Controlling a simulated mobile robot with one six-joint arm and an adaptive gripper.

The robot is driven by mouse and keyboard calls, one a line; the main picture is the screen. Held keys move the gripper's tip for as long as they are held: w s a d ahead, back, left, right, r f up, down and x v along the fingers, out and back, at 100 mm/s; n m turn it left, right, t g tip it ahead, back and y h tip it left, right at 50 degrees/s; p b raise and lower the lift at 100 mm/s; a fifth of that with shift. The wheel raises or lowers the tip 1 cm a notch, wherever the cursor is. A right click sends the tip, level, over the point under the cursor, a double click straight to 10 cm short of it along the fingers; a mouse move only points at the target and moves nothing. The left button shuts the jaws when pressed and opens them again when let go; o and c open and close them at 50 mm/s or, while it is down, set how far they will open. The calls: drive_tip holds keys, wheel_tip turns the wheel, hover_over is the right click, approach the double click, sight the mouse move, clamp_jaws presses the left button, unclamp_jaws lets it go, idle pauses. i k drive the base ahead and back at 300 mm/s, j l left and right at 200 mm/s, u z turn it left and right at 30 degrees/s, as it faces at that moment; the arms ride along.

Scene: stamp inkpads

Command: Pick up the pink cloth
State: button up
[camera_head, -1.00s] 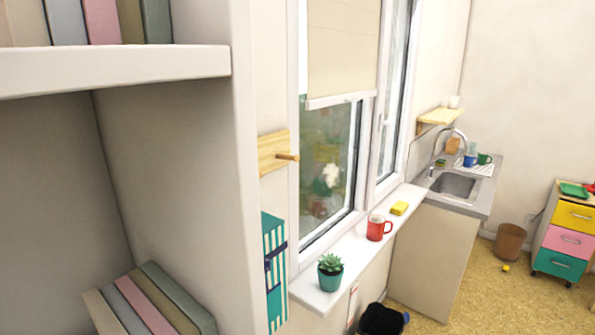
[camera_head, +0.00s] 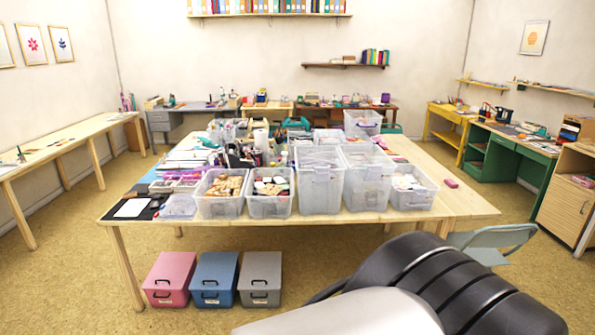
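I cannot make out a pink cloth for certain. A small pink item (camera_head: 450,183) lies on the right end of the big wooden table (camera_head: 470,206); it is too small to tell whether it is cloth or a block. My arm's dark and white links fill the lower right of the head view. My gripper is not in view.
Clear plastic bins (camera_head: 320,183) crowd the table's middle. A pink box (camera_head: 170,278), a blue box (camera_head: 214,278) and a grey box (camera_head: 261,278) stand on the floor below. A folding chair (camera_head: 495,240) stands at the right. The left floor is clear.

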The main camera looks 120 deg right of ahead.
sight(451, 183)
drive_tip(key=z, duration=5.05)
drive_tip(key=i+z, duration=0.15)
drive_tip(key=i+l+z, duration=0.25)
drive_tip(key=i+z, duration=0.5)
drive_tip(key=i, duration=0.25)
drive_tip(key=i+z, duration=0.4)
drive_tip(key=i, duration=0.15)
drive_tip(key=i+j+z, duration=0.4)
drive_tip(key=i+u, duration=0.15)
drive_tip(key=i, duration=0.35)
drive_tip(key=i+l+u, duration=0.15)
drive_tip(key=i, duration=0.4)
drive_tip(key=i+l+u, duration=0.15)
drive_tip(key=i, duration=0.35)
drive_tip(key=i+l+u, duration=0.15)
drive_tip(key=i, duration=0.35)
drive_tip(key=i+j+u, duration=0.15)
drive_tip(key=i+u, duration=0.15)
drive_tip(key=i, duration=0.3)
drive_tip(key=i+u, duration=0.3)
drive_tip(key=i, duration=0.3)
drive_tip(key=i+u, duration=0.3)
drive_tip(key=i, duration=0.3)
drive_tip(key=i+l+u, duration=0.3)
drive_tip(key=i, duration=0.25)
